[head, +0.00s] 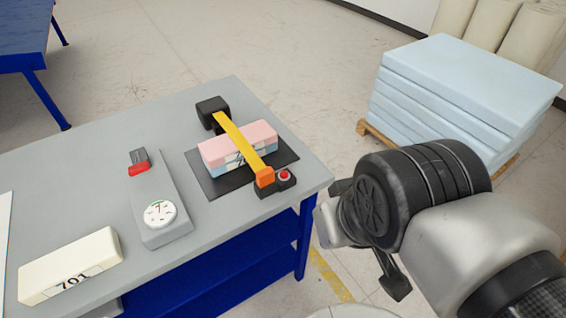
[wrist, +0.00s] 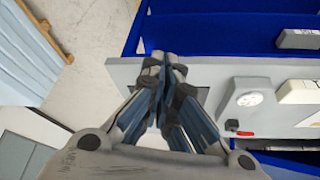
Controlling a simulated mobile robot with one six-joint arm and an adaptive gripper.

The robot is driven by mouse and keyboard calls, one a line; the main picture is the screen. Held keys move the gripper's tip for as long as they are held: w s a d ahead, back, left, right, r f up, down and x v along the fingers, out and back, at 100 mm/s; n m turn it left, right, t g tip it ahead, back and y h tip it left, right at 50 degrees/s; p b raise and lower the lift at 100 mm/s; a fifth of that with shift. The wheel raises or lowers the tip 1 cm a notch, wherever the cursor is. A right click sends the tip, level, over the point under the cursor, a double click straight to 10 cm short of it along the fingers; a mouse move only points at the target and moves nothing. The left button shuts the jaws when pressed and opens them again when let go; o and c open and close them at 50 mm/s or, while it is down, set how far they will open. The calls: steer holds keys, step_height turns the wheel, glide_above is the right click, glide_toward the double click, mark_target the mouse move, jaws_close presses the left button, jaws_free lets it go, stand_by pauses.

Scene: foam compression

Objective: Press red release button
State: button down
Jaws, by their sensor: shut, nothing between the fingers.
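The red release button (head: 284,175) sits on a small black base at the front right corner of the table's black pad (head: 212,183). Beside it is the orange end (head: 264,178) of a yellow strap (head: 236,140). The strap crosses over a foam block (head: 218,150), pink on top and light blue below. A black post (head: 211,108) stands at the strap's far end. My gripper (wrist: 165,62) is shut and empty in the wrist view. In the head view my arm is right of the table, apart from the button. The gripper hides the button in the wrist view.
The grey table (head: 95,140) has a blue frame. A grey device with a dial (head: 160,214) and a cream block (head: 70,265) lie on its left part. Light blue foam sheets (head: 455,85) are stacked on a wooden pallet at the back right.

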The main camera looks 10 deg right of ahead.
steer(key=w+d+r+m+t+h+p, duration=0.1)
steer(key=w+d+r+p, duration=0.15)
steer(key=w, duration=0.35)
steer(key=w+d+r+m+h+p, duration=0.1)
steer(key=w+d+p, duration=0.2)
steer(key=w, duration=0.3)
steer(key=m+t+y+p, duration=0.25)
steer(key=y+p, duration=0.35)
steer(key=p, duration=0.4)
glide_above(287, 172)
step_height(287, 172, down, 8)
steer(key=shift+f, duration=0.1)
step_height(287, 172, down, 8)
steer(key=b, duration=0.8)
steer(key=shift+f+b, duration=0.4)
steer(key=shift+f, duration=0.1)
